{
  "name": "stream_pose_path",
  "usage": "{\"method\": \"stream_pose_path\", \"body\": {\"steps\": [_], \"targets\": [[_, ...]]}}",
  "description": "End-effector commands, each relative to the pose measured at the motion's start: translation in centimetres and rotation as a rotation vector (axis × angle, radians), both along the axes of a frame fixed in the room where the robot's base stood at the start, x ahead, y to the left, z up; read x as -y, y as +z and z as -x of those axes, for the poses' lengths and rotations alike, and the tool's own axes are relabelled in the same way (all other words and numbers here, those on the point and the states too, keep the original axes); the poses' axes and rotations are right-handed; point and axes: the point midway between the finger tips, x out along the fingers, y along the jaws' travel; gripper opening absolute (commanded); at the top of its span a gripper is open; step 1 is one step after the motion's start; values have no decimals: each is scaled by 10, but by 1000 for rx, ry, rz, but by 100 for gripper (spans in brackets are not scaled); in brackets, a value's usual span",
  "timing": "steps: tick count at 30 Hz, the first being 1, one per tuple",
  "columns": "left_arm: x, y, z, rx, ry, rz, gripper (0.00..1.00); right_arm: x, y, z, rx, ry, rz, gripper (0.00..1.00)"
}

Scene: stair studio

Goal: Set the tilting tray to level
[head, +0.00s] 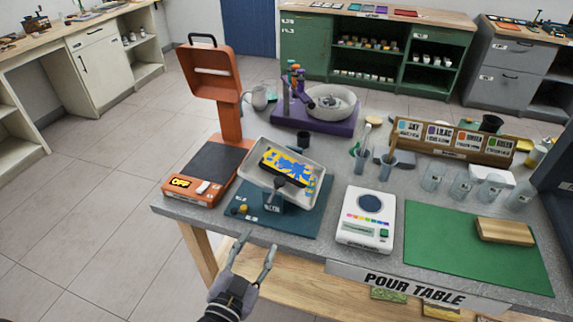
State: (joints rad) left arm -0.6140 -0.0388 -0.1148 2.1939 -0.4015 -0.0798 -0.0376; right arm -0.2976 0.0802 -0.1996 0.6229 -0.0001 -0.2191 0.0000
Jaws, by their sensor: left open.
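The tilting tray (312,172) is a white, shallow tray on a dark teal base (296,224) at the left middle of the pour table. It looks tilted, with its right side lower than its left. A black-framed panel with blue and yellow paint (287,167) lies in it. A dark knob or lever (279,182) shows at the tray's front, above a small labelled block (272,203). My left gripper (256,241) is open and empty, in front of the table's front edge, below and apart from the tray. My right gripper does not show.
An orange device marked OFF (180,184) stands left of the tray, with a raised lid. A white scale (366,222) stands to the right. Behind are a small black cup (303,140) and a purple stand with a bowl (315,121). A green mat (455,245) lies at right.

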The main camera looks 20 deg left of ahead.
Motion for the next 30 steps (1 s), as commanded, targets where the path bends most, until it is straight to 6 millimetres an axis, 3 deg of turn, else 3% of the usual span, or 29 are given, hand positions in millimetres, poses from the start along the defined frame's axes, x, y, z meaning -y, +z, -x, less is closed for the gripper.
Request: {"method": "stream_pose_path", "body": {"steps": [1, 3, 8, 15, 24, 30], "targets": [[-2, 17, 1, 28, 7, -5, 43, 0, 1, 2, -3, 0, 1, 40], [-4, 30, 2, 52, 10, -10, 43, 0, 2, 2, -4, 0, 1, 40], [-5, 37, -9, 66, 12, -13, 43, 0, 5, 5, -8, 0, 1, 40], [-3, 39, -54, 66, 12, -12, 43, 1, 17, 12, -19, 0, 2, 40], [-1, 39, -120, 66, 12, -12, 43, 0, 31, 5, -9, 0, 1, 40], [0, 36, -153, 63, 12, -12, 43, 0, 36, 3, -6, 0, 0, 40]]}}
